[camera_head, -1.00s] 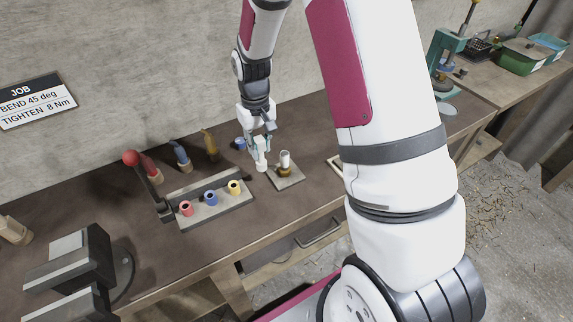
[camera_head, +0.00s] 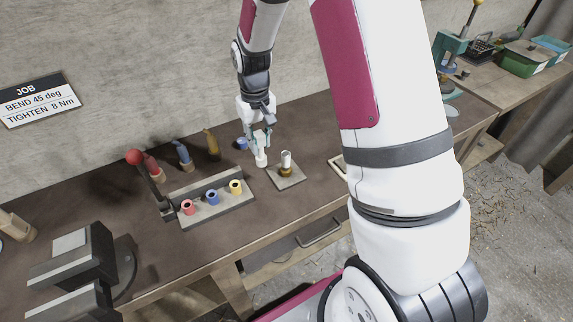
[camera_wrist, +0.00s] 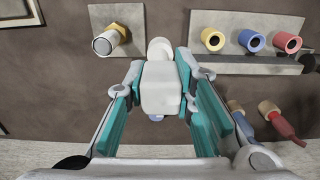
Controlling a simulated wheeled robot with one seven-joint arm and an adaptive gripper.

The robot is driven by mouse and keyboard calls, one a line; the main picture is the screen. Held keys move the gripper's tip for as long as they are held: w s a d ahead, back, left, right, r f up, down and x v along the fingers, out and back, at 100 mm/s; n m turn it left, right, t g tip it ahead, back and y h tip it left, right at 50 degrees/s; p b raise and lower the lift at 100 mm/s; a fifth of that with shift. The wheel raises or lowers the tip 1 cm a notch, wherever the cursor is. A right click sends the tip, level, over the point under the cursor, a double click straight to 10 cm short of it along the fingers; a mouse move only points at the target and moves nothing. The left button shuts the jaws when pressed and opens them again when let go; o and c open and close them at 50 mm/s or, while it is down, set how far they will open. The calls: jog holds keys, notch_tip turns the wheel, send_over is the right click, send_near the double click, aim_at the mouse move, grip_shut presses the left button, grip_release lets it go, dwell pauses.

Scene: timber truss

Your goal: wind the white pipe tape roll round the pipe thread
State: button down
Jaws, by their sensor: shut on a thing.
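My gripper (camera_wrist: 160,95) is shut on a white blocky piece with a rounded white end, which I take to be the white pipe tape roll (camera_wrist: 161,88). In the head view my gripper (camera_head: 260,140) points down, with the white roll (camera_head: 261,161) at its tips, low over the bench. The pipe (camera_head: 286,158) stands upright on a small grey plate, just right of the roll and apart from it. It has a pale upper part and a brass lower part. In the wrist view the pipe (camera_wrist: 106,42) is at the upper left. The thread itself is too small to make out.
A grey holder (camera_head: 222,211) with red, blue and yellow collars stands left of the pipe plate (camera_head: 291,183). Several handled tools (camera_head: 183,155) and a blue item (camera_head: 241,143) stand behind. Bare bench lies in front of the plate.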

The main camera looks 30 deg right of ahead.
aim_at(256, 134)
jog(key=shift+a+r, duration=0.2)
jog(key=shift+r, duration=0.8)
jog(key=shift+a+r, duration=0.15)
jog(key=shift+r, duration=0.85)
jog(key=w+a+f+b, duration=0.3)
jog(key=w+f+b, duration=0.2)
jog(key=w+f, duration=0.6)
jog(key=shift+w+a+b, duration=0.2)
jog(key=shift+w+b, duration=0.15)
jog(key=shift+w, duration=0.5)
jog(key=shift+r, duration=0.15)
